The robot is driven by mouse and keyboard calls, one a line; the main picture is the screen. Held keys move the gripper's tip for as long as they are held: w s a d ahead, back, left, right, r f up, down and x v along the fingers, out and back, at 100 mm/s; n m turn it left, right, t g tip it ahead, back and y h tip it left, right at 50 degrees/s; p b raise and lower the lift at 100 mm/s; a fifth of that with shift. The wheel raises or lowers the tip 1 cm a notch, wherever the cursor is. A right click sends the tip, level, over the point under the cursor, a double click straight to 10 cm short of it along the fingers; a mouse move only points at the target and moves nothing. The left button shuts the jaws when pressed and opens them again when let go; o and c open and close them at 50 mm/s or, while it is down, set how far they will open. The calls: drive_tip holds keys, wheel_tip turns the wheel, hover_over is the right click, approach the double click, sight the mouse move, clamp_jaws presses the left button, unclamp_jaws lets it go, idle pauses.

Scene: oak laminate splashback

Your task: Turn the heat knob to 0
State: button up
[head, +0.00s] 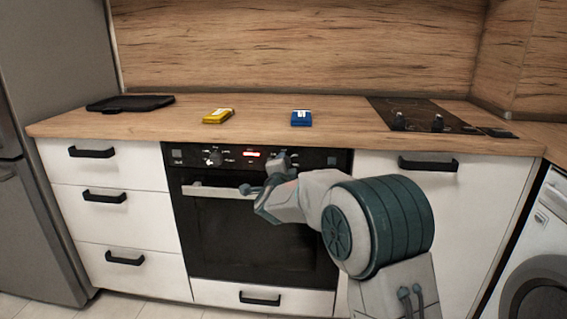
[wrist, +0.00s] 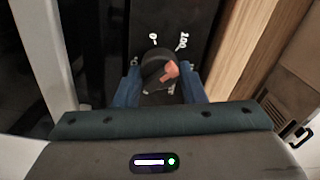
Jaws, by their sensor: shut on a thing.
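The heat knob (wrist: 153,65) is round and dark with a red-orange pointer, seen close up in the wrist view. White marks stand around it: one looks like 0 at the top, another like 100 at the upper right. The pointer slants up and to the right, away from the 0. My gripper (wrist: 160,84) has its two blue fingers on either side of the knob, shut on it. In the head view my gripper (head: 272,176) is at the right part of the oven's control panel (head: 318,158) and largely hides the knob.
The oven (head: 225,225) has a pale handle bar (head: 212,192) below the panel. Another knob (head: 212,158) and a lit red display (head: 252,154) are left of my gripper.

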drive_tip(key=n+p, duration=0.6)
drive_tip(key=n, duration=0.6)
drive_tip(key=shift+a, duration=0.15)
idle(0.4)
drive_tip(key=o, duration=1)
drive_tip(key=shift+s, duration=0.1)
drive_tip(key=s+p, duration=0.1)
drive_tip(key=s, duration=1.2)
drive_tip(key=shift+s+a+p, duration=0.2)
drive_tip(key=shift+s+p, duration=0.15)
